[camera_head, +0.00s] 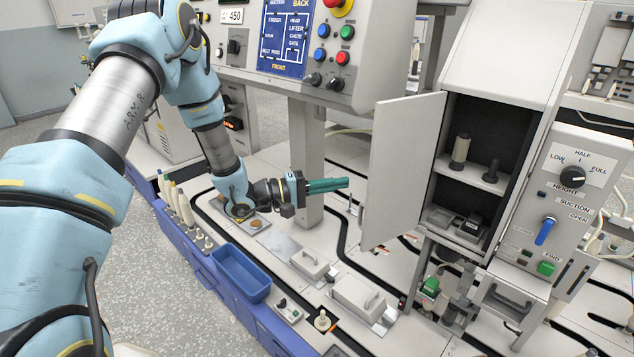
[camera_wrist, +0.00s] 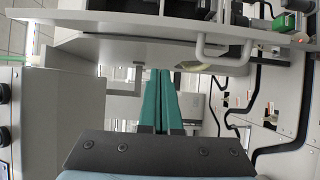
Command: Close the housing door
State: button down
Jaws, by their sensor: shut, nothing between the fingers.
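The housing door (camera_head: 402,170) is a pale flat panel in the head view. It stands open, swung out to the left of the housing (camera_head: 500,50), whose dark inside shows. My gripper (camera_head: 346,184) is left of the door, with its teal fingers together, empty and pointing at the door. The fingertips are close to the door's left edge; I cannot tell whether they touch it. In the wrist view the shut fingers (camera_wrist: 163,75) point up toward a pale panel with a bar handle (camera_wrist: 225,50). I cannot tell for sure whether that panel is the door.
Inside the housing, a bobbin (camera_head: 460,150) and a dark peg (camera_head: 492,170) stand on a shelf. A control panel (camera_head: 570,190) is on the housing's right. A post (camera_head: 305,160) stands behind my gripper. A blue bin (camera_head: 241,272) and lidded boxes (camera_head: 357,298) are in front.

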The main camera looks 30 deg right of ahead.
jog(key=shift+s+d+p, duration=0.25)
jog(key=shift+s+p, duration=0.05)
jog(key=shift+s, duration=0.45)
jog(key=shift+s+d+p, duration=0.3)
jog(key=shift+s, duration=0.45)
jog(key=shift+s+d+p, duration=0.25)
jog(key=shift+s+p, duration=0.05)
jog(key=shift+s, duration=0.45)
jog(key=shift+s, duration=0.1)
